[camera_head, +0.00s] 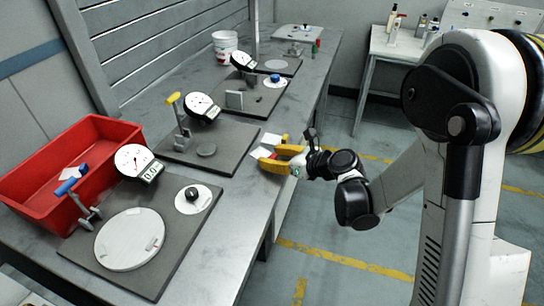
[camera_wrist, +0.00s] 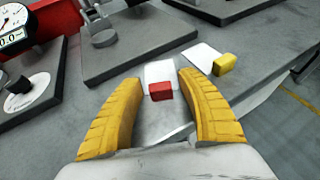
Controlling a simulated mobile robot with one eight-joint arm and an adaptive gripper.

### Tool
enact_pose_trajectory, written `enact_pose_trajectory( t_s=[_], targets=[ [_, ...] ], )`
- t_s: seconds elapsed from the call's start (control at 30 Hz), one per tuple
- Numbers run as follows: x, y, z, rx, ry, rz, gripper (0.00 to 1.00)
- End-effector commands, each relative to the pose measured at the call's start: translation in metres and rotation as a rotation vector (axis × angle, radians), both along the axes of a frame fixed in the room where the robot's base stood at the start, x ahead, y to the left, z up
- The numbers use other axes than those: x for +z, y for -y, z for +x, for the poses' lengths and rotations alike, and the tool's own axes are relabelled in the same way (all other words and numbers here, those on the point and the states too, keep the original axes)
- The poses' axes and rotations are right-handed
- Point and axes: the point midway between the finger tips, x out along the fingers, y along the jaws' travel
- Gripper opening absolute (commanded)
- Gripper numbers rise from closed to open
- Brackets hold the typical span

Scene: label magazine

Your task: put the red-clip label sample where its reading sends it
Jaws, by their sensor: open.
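The red-clip label sample (camera_wrist: 161,91) lies at the bench's front edge, a small red block on a white label. In the wrist view it sits between the two yellow fingers of my gripper (camera_wrist: 160,80), with a gap on each side. In the head view my gripper (camera_head: 269,156) is open, low over the bench edge, and its fingers partly hide the sample. A yellow-clip label sample (camera_wrist: 224,64) lies just to the right on its own white label. Its white label also shows in the head view (camera_head: 271,139).
Several dial-gauge stations stand along the bench. The nearest gauge (camera_head: 136,163) has a display reading about 0.0, a round white plate (camera_head: 130,239) and a blue-handled lever. A red bin (camera_head: 30,160) is at left. A white bucket (camera_head: 225,46) stands farther back.

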Motion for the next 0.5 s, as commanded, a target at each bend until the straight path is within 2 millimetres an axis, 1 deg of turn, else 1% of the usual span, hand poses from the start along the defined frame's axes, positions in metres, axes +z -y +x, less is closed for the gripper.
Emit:
enact_pose_trajectory(
  t_s=[0.13,0.17,0.27,0.5],
  targets=[
    [0.006,0.001,0.000,0.000,0.000,0.000,0.45],
    [0.007,0.004,-0.003,-0.002,0.000,0.000,0.45],
    [0.015,0.017,-0.014,-0.004,-0.001,-0.001,0.45],
    [0.038,0.055,-0.048,-0.006,-0.001,0.000,0.45]
  ],
)
